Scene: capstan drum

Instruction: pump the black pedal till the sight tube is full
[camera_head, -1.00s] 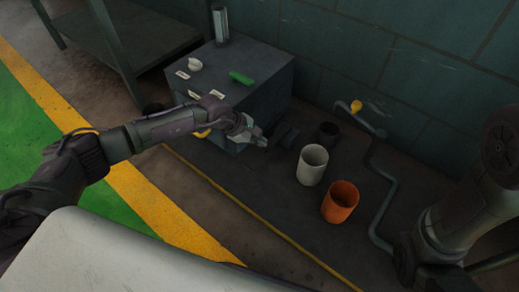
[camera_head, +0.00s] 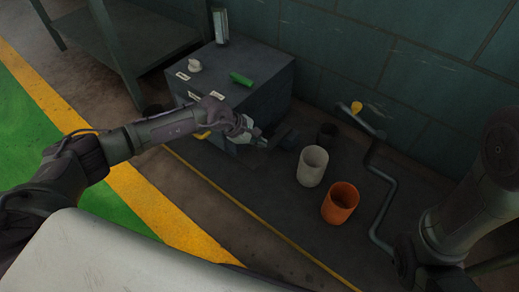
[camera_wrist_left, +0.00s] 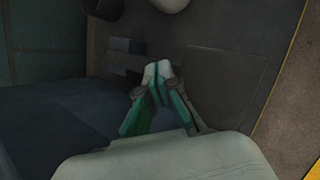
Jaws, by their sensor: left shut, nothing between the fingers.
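The black pedal (camera_head: 287,136) is a dark block low in front of the grey cabinet, by its right front corner. In the left wrist view the pedal (camera_wrist_left: 125,50) appears as a dark block ahead and left of the fingertips. My left gripper (camera_head: 264,142) is shut and empty just left of the pedal. Its fingertips (camera_wrist_left: 157,72) meet in the wrist view; I cannot tell if they touch the pedal. The likely sight tube (camera_head: 220,25) is an upright cylinder on the cabinet's back corner. Its fill level is too small to tell. My right gripper is out of view.
The cabinet (camera_head: 262,92) carries a green piece (camera_head: 240,78) and a white knob (camera_head: 194,65). White (camera_head: 312,166), orange (camera_head: 340,202) and black (camera_head: 327,135) cups stand right of the pedal. A bent pipe (camera_head: 385,185) runs near the wall.

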